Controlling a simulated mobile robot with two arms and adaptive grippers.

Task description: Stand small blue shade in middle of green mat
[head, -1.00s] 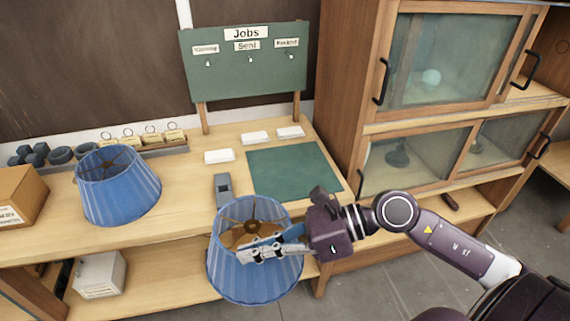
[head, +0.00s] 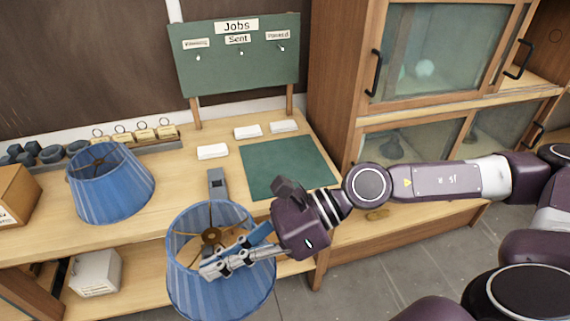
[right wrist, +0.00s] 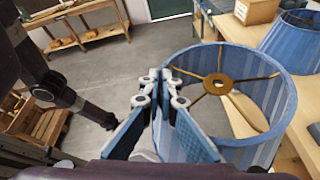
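A blue pleated shade (head: 225,292) with a brass ring and spokes inside hangs in front of the bench edge, upright or nearly so. My right gripper (head: 235,258) is shut on its rim. In the right wrist view the fingers (right wrist: 163,105) pinch the wall of this shade (right wrist: 255,95). A second blue shade (head: 110,190) stands on the bench at the left and also shows in the wrist view (right wrist: 295,40). I cannot tell for sure which is smaller. The green mat (head: 285,165) lies bare on the bench. My left gripper is not in view.
A grey block-like tool (head: 217,185) lies left of the mat. White cards (head: 248,132) lie behind the mat, below the Jobs board (head: 237,60). A wooden glass-door cabinet (head: 415,90) rises close on the mat's right. A cardboard box (head: 15,195) is at far left.

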